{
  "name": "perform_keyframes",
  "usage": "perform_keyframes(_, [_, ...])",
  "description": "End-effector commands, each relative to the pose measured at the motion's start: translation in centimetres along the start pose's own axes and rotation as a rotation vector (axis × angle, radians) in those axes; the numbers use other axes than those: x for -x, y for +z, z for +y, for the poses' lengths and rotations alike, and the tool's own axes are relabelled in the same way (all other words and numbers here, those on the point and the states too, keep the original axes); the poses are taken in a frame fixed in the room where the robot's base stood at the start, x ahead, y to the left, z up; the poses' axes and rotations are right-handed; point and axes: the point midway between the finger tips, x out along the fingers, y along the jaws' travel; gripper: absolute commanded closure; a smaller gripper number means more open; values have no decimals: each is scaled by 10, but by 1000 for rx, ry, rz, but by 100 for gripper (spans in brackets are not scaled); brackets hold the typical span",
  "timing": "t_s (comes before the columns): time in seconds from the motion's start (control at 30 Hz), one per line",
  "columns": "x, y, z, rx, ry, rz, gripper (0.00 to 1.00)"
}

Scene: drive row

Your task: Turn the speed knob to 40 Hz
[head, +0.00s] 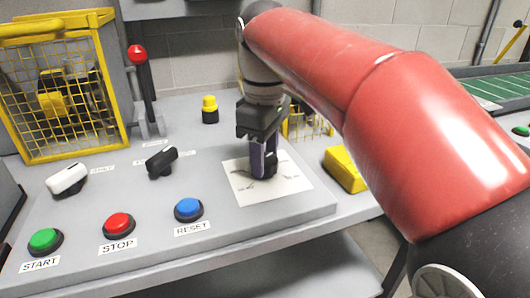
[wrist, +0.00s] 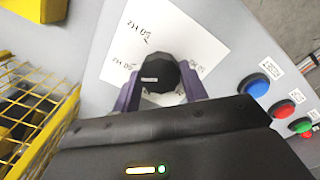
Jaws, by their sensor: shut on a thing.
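The speed knob (wrist: 163,74) is black and round, with a small white mark on its left side in the wrist view. It sits on a white dial sheet (wrist: 198,32) with handwritten Hz labels, at least one of them above the knob and others to its left and right. The labels are too blurred to read surely. My gripper (wrist: 160,84) has its purple fingers on both sides of the knob, shut on it. In the head view my gripper (head: 264,160) points down at the sheet (head: 292,185) and mostly hides the knob.
Green (head: 45,241), red (head: 118,225) and blue (head: 188,209) buttons line the panel's front. A white switch (head: 67,179) and a black switch (head: 161,162) stand behind them. A yellow cage (head: 55,90), red-topped lever (head: 138,55) and yellow block (head: 345,168) are nearby.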

Motion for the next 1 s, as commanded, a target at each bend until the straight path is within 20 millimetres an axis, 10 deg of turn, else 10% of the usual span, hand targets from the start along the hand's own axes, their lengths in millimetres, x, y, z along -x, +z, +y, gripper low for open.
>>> perform_keyframes(0.3, [2,-1,0,1,4,5,80])
perform_keyframes(0.33, [2,-1,0,1,4,5,53])
perform_keyframes(0.47, [1,-1,0,0,3,4,36])
perform_keyframes(1.0, [32,-1,1,2,3,5,35])
